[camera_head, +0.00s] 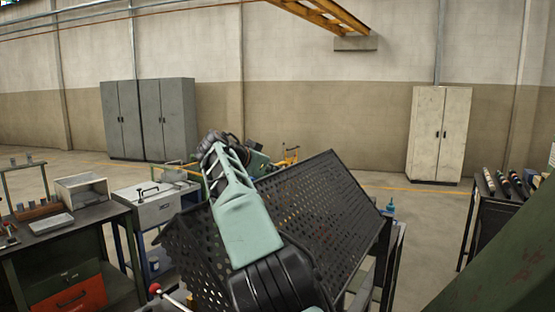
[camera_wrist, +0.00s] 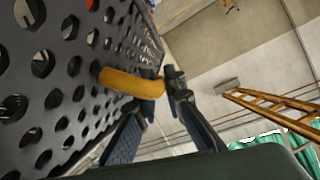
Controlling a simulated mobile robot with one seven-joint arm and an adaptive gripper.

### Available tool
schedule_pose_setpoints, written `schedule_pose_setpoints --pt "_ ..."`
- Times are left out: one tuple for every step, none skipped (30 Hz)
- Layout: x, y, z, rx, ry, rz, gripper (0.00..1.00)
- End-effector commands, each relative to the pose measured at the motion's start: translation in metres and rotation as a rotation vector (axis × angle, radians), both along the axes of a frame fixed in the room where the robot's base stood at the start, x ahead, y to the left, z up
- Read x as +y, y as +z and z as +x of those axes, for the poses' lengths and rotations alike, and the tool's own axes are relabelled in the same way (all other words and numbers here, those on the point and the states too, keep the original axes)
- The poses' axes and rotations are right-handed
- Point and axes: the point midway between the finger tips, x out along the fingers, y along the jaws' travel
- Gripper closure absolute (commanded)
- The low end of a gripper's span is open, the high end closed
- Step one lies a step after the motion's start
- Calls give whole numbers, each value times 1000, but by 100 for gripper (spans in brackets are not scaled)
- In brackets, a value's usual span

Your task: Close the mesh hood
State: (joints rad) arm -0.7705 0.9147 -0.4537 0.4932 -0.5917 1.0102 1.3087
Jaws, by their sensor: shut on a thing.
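The mesh hood (camera_head: 325,215) is black perforated sheet, standing tilted in the middle of the head view, with a second perforated face to its left. Its holed surface also fills the left of the wrist view (camera_wrist: 60,75). A yellow-orange curved handle (camera_wrist: 128,82) stands out from the mesh. My gripper (camera_wrist: 160,90) is shut on the handle's outer end, with dark fingers on either side of it. In the head view my arm reaches over the hood, and the fingertips and handle cannot be made out there.
A workbench (camera_head: 95,222) with an orange drawer and a white box (camera_head: 158,205) stand at the left. A dark rack (camera_head: 480,220) with several rods stands at the right. Grey cabinets (camera_head: 150,118) and a cream cabinet (camera_head: 440,133) line the back wall.

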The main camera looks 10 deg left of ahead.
Motion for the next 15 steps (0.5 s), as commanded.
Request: schedule_pose_setpoints --pt "3 -2 0 4 3 -4 100" --pt "4 -3 0 5 3 -6 100" --pt "4 -4 1 6 3 -9 100" --pt "5 -5 1 7 3 -11 100" --pt "5 -6 1 8 2 -12 100" --pt "5 -6 1 8 3 -14 100" --pt "6 -7 1 9 2 -15 100" --pt "6 -7 1 9 3 -15 100" --pt "6 -7 1 9 3 -15 100" --pt "5 -7 1 9 3 -15 100" --pt "5 -7 1 9 3 -15 100" --pt "5 -7 1 9 2 -16 100" --pt "5 -7 1 9 2 -16 100" --pt "5 -7 1 9 2 -16 100" --pt "5 -7 1 9 2 -16 100"
